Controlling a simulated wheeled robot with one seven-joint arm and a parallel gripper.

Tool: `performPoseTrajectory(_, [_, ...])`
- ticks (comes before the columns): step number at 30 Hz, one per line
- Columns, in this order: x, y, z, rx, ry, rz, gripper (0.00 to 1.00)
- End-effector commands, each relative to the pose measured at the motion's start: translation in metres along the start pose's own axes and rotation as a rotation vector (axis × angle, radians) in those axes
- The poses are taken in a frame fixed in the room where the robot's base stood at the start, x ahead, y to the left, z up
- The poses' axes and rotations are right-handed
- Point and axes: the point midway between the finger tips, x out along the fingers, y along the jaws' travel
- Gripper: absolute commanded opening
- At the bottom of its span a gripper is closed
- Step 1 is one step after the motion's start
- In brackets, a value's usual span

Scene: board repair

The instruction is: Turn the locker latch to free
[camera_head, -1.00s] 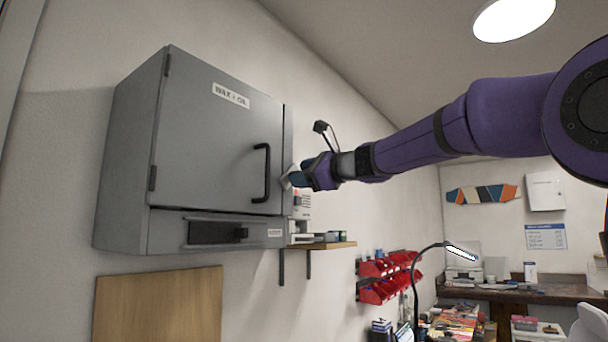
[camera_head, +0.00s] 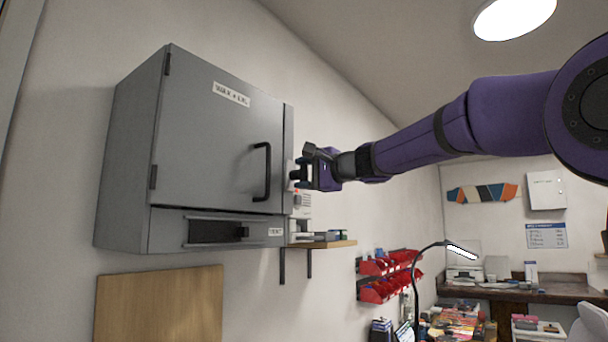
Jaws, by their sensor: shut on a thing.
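The grey wall locker (camera_head: 205,135) hangs at the left, with a "WAX + OIL" label on its door. Its door looks shut. A black bar handle (camera_head: 263,172) is on the door's right side. My gripper (camera_head: 296,175) is at the locker's right edge, to the right of the handle and apart from it. Its fingers point left and are shut on the locker latch. The latch itself is hidden behind the fingers, so its angle cannot be told.
A vent slot (camera_head: 215,232) with a dark slider runs below the door. A small wooden shelf (camera_head: 335,245) with items sits just below my gripper. Red bins (camera_head: 388,290) and a desk lamp (camera_head: 460,251) are farther back. The air right of the locker is otherwise free.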

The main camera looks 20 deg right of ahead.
Motion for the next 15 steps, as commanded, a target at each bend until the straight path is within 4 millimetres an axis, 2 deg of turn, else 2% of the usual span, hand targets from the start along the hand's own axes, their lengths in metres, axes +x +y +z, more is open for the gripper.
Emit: performPoseTrajectory(15, [0.0002, 0.0016, 0.0001, -0.057, -0.001, 0.003, 0.27])
